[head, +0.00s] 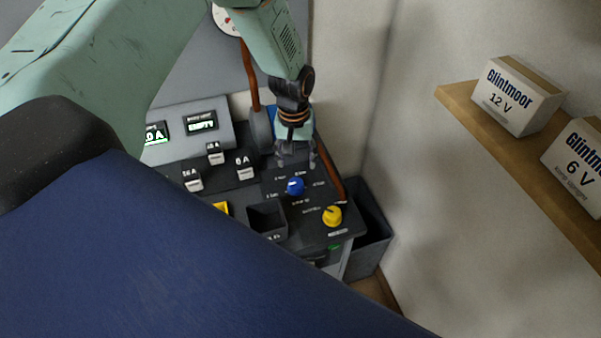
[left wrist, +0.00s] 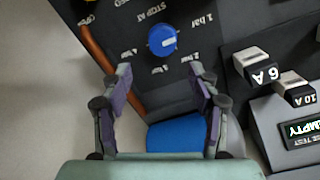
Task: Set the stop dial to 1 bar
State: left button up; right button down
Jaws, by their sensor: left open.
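The blue stop dial (head: 295,186) sits on the dark panel near the bench's right end. In the left wrist view the dial (left wrist: 162,40) has "STOP AT" and several bar labels around it. Its white mark points to the picture's right, roughly between "1 bar" and "2 bar"; the exact setting is hard to tell. My left gripper (head: 297,160) is open and empty, above and just behind the dial in the head view. In the left wrist view its two fingers (left wrist: 160,80) are spread apart, with the dial beyond the tips and not touched. My right gripper is not in view.
A yellow knob (head: 332,216) stands right of the dial, with an open dark box (head: 267,218) to the left. Fuse-like blocks marked in amps, such as "6 A" (head: 246,170), are nearby. An orange-brown cable (left wrist: 97,50) runs beside the panel. A shelf (head: 452,95) holds boxes at right.

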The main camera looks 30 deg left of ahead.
aim_at(296, 181)
pick_arm(q)
jog(key=f, duration=0.4)
jog(key=s+f, duration=0.1)
jog(key=f, duration=0.1)
jog(key=shift+d+f, duration=0.15)
jog(key=shift+f, duration=0.15)
jog(key=shift+w+f, duration=0.2)
jog(key=shift+f, duration=0.2)
jog(key=shift+s+r, duration=0.15)
jog(key=shift+c, duration=1.1)
jog(key=c, duration=0.9)
jog(key=shift+c, duration=0.2)
